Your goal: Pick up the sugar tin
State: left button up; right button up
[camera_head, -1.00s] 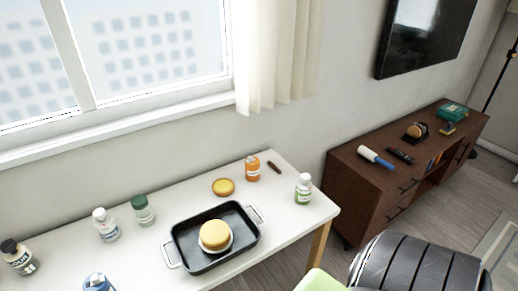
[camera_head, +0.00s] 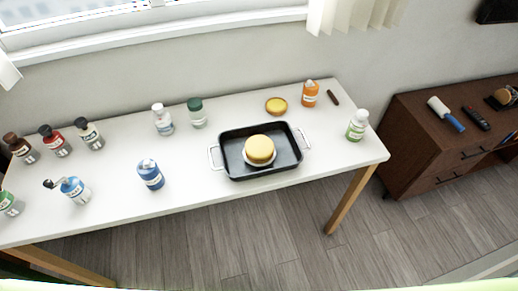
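Several small labelled containers stand upright on the white table (camera_head: 215,185), but the labels are too small to tell which is the sugar tin. At the left end are a brown-topped jar (camera_head: 21,149), a red jar (camera_head: 56,141), a dark-topped jar (camera_head: 88,134), a blue-labelled jar with a dark top (camera_head: 75,190) and a green-labelled jar (camera_head: 9,204). A blue tin (camera_head: 151,175) stands left of the pan. Neither of my grippers is in view.
A black pan (camera_head: 234,158) with pale handles holds a yellow round item on a white dish. Two bottles (camera_head: 163,120) (camera_head: 197,113), a yellow lid (camera_head: 276,106), an orange bottle (camera_head: 310,94) and a green-labelled bottle (camera_head: 357,126) surround it. A brown cabinet (camera_head: 425,150) stands right. Wooden floor lies in front.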

aim_at(153, 178)
jog(key=u, duration=1)
jog(key=k+l+u, duration=0.1)
jog(key=l+u, duration=0.3)
jog(key=l, duration=0.7)
